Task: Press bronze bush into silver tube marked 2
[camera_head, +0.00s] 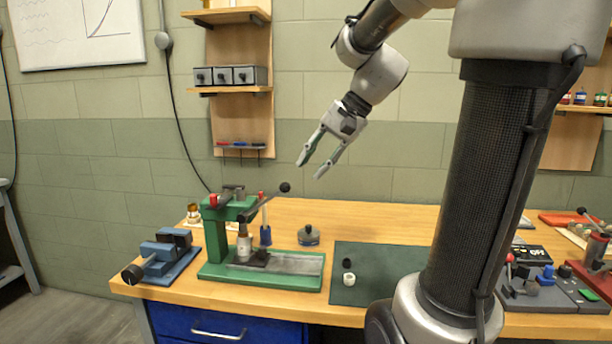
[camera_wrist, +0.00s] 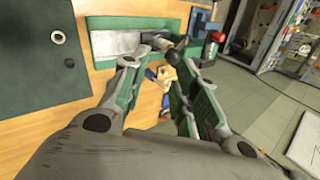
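My gripper (camera_head: 310,169) is high above the bench, behind and right of the green press (camera_head: 216,235). Its two fingers are spread with nothing between them; they show open in the wrist view (camera_wrist: 155,66) too. A silver cylinder (camera_head: 243,248) stands upright in the press under its ram; I cannot read any mark on it. A small brass-coloured piece (camera_head: 193,212) is at the back left of the bench, behind the press. I cannot tell whether it is the bronze bush. A white ring (camera_head: 349,279) and a small black piece (camera_head: 347,263) lie on the dark green mat (camera_head: 385,262).
A blue vise (camera_head: 165,256) stands left of the press. The press lever (camera_head: 268,200) sticks up to the right. A dark round pot (camera_head: 308,236) and a blue holder (camera_head: 265,235) stand behind the press. Devices (camera_head: 535,275) crowd the right; the mat is mostly clear.

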